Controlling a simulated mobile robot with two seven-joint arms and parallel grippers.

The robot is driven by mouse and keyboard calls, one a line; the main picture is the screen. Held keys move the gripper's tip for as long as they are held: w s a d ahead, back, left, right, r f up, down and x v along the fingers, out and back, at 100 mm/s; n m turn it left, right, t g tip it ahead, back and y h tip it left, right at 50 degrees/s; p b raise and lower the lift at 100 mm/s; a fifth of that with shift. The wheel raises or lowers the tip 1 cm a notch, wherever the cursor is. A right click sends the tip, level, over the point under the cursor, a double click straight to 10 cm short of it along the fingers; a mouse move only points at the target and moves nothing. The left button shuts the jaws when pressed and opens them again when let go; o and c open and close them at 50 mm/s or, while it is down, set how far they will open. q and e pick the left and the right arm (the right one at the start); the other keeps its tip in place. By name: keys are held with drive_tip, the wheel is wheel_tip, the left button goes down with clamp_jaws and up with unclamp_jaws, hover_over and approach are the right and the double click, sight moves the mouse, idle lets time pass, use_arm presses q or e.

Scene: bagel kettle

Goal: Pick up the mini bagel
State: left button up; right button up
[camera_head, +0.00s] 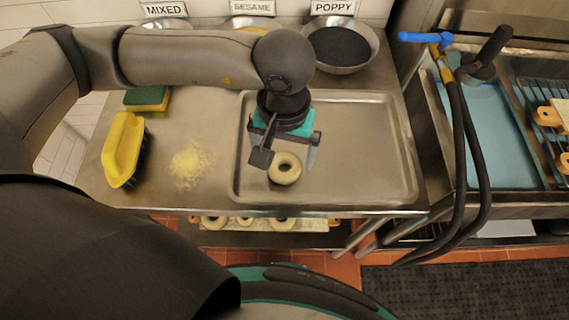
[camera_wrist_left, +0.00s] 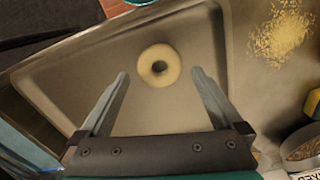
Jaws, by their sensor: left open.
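The mini bagel (camera_head: 285,168) is a pale, smooth ring lying flat on the metal tray (camera_head: 370,180), left of the tray's middle. It also shows in the left wrist view (camera_wrist_left: 159,65), ahead of and between the two fingertips. My left gripper (camera_head: 287,160) is above the bagel and points down, with its fingers apart and nothing between them. In the left wrist view the left gripper (camera_wrist_left: 158,76) is open and the bagel lies beyond its tips. The gap in height between tips and bagel is hard to judge. My right gripper is not in view.
A yellow brush (camera_head: 124,150), a sponge (camera_head: 147,98) and spilled yellow crumbs (camera_head: 190,163) lie left of the tray. A bowl of poppy seeds (camera_head: 341,46) stands behind it. A sink with a black hose (camera_head: 470,150) is at right. The tray's right half is clear.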

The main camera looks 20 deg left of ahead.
sight(285, 170)
use_arm(q)
wheel_tip(285, 170, down, 4)
drive_tip(key=shift+w+r, duration=0.15)
drive_tip(key=c, duration=1.1)
drive_tip(key=shift+r, duration=0.15)
wheel_tip(285, 170, up, 20)
drive_tip(key=shift+f+p, duration=0.1)
drive_tip(key=shift+p, duration=0.8)
drive_tip(key=shift+w, duration=0.1)
